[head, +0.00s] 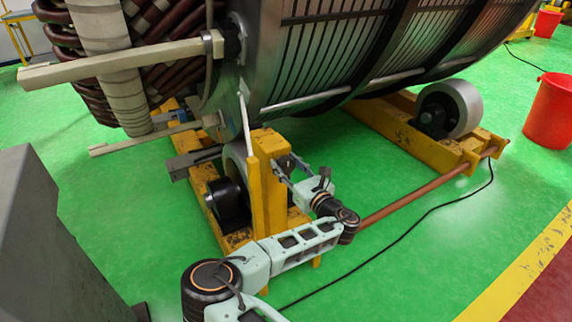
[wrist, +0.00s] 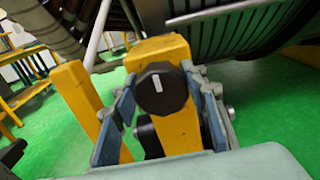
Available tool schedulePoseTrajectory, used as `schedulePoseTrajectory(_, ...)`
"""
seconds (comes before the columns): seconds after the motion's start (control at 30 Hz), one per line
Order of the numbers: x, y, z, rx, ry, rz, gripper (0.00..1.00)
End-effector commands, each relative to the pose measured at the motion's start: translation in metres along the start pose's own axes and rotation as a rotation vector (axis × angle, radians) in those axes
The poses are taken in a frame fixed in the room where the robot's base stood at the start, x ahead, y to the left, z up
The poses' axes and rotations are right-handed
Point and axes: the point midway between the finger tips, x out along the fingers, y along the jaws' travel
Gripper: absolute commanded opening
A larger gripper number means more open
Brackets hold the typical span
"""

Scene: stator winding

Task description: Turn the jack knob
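The jack knob (wrist: 161,88) is black and faceted, with a white mark that stands nearly upright and leans slightly right. It sits on the face of a yellow jack post (wrist: 178,130). In the head view the knob (head: 286,163) is small and partly hidden by my gripper. My gripper (wrist: 159,80) is open, one blue-grey finger on each side of the knob. The fingertips are very close to its sides; I cannot tell whether they touch. In the head view my gripper (head: 289,171) reaches the post from the right.
The large stator (head: 330,55) lies above on yellow roller stands (head: 390,120). A second yellow upright (wrist: 80,100) stands left of my gripper. A brown bar (head: 420,194) and black cable (head: 400,240) cross the green floor. A red bucket (head: 549,110) stands at right.

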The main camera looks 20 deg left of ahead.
Motion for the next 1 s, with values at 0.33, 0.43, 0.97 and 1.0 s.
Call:
schedulePoseTrajectory(0.33, -0.0001, 0.0004, 0.0002, 0.016, 0.0, 0.001, 0.16)
schedulePoseTrajectory(0.43, 0.0, 0.0003, 0.0009, 0.044, 0.0, 0.002, 0.16)
schedulePoseTrajectory(0.97, -0.0001, -0.0028, 0.0026, 0.456, -0.001, 0.001, 0.16)
schedulePoseTrajectory(1.0, -0.0001, -0.0026, 0.0021, 0.493, 0.0, 0.001, 0.16)
